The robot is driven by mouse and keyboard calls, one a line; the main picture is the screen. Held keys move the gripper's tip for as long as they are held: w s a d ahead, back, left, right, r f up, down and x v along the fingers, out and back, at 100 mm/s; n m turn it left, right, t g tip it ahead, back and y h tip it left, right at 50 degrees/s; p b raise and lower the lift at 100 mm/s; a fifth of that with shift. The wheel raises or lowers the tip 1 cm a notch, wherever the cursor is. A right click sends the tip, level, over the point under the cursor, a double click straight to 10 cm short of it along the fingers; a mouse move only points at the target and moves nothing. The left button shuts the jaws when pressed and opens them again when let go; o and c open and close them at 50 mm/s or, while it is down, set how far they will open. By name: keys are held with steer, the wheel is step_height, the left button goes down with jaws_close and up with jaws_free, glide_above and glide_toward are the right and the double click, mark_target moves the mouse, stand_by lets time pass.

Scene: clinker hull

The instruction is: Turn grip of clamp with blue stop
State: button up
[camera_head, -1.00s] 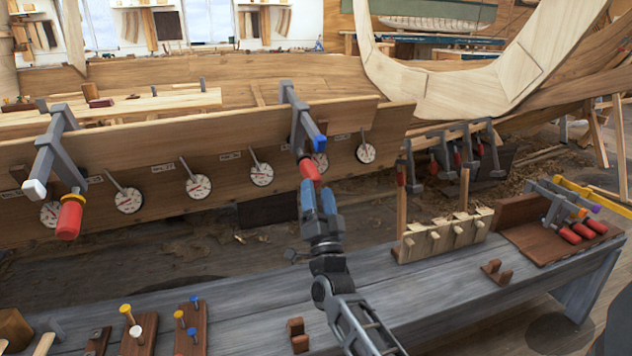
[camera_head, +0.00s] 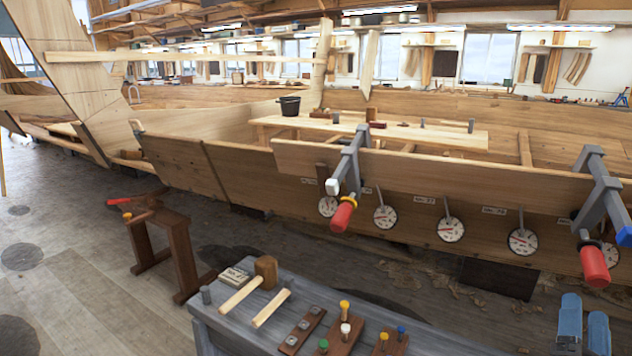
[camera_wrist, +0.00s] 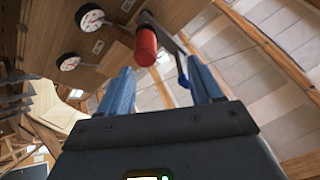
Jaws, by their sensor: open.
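The clamp with the blue stop (camera_head: 603,215) is mounted on the hull plank at the right of the head view. Its red grip (camera_head: 595,266) hangs below the plank edge, and its blue stop (camera_head: 625,236) is cut by the picture edge. My gripper (camera_head: 584,325) is at the bottom right corner, open and empty, below and apart from the grip. In the wrist view, the red grip (camera_wrist: 146,46) and the blue stop (camera_wrist: 183,81) show beyond my open blue fingers (camera_wrist: 162,80). A second clamp (camera_head: 345,165) has a white stop (camera_head: 332,187) and a red grip (camera_head: 343,215).
Several round dials (camera_head: 450,229) line the hull plank (camera_head: 420,180). A grey bench (camera_head: 240,312) in front bears a mallet (camera_head: 266,270), wooden blocks and coloured pegs. A sawhorse (camera_head: 165,245) stands at the left. The floor further left is clear.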

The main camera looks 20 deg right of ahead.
steer(key=s+a+r+n+t+y+p, duration=0.1)
steer(key=s+a+n+y+p, duration=0.1)
steer(key=s+a+n+y, duration=0.5)
steer(key=s+a+n+y+p, duration=0.2)
steer(key=s+a+y, duration=0.15)
steer(key=a, duration=0.75)
steer(key=s+a+r+n+t+y+p, duration=0.1)
steer(key=s+a+n+y+p, duration=0.1)
steer(key=s+a+n+y, duration=0.6)
steer(key=s+a+r+g+p, duration=0.2)
steer(key=s+a+r, duration=0.3)
steer(key=a, duration=0.3)
steer(key=shift+s+n+g, duration=0.2)
steer(key=shift+n+g, duration=0.1)
steer(key=shift+g, duration=0.1)
